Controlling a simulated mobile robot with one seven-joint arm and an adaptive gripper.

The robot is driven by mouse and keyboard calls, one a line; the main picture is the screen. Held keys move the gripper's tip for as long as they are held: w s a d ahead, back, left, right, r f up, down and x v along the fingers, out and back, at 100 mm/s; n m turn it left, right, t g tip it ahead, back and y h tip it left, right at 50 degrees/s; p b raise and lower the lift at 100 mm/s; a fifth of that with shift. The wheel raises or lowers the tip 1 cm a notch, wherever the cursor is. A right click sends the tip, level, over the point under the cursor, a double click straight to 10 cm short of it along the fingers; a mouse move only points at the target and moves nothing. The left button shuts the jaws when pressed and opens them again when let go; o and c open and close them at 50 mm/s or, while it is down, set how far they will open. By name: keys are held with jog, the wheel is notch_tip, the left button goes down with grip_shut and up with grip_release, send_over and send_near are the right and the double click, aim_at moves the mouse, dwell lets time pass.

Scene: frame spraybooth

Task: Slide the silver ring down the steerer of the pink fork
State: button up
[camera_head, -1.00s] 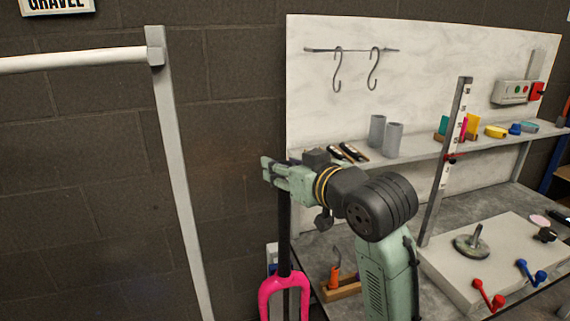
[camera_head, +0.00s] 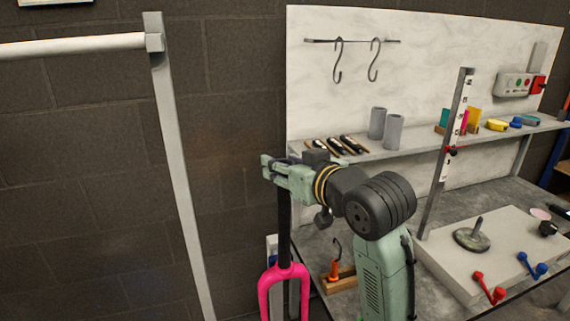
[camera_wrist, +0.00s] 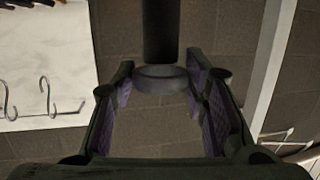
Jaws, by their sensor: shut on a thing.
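The pink fork (camera_head: 284,271) stands upright, crown and legs low in the head view. Its dark steerer (camera_head: 284,225) rises to my gripper (camera_head: 268,166), which is level at the steerer's top. In the wrist view the picture is upside down, and the steerer (camera_wrist: 162,30) comes in from the top edge. The silver ring (camera_wrist: 162,80) looks dull grey there, between the fingers of my gripper (camera_wrist: 160,88), at the steerer's top end. The fingers are shut on it. I cannot tell whether the ring is around the steerer or just above it. The ring is hidden in the head view.
A white frame post (camera_head: 178,170) stands left of the fork. A bench (camera_head: 335,235) with a shelf (camera_head: 410,149) and a pale back panel (camera_head: 430,70) is on the right. Two hooks (camera_head: 338,62) hang on the panel. A small wooden holder (camera_head: 340,284) stands near the fork.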

dwell(0.3)
jog(key=b, duration=0.4)
send_over(287, 255)
jog(key=w, duration=0.1)
jog(key=shift+a+f, duration=0.2)
jog(key=shift+f, duration=2.7)
jog(key=shift+f+b, duration=0.15)
jog(key=shift+b, duration=0.15)
jog(key=shift+f+b, duration=2)
jog(key=shift+f, duration=0.85)
jog(key=shift+f, duration=0.15)
jog(key=shift+f+b, duration=2.25)
jog(key=shift+f, duration=0.6)
jog(key=shift+f, duration=0.15)
jog(key=shift+f+b, duration=1.6)
jog(key=shift+f, duration=0.5)
jog(key=shift+f, duration=0.35)
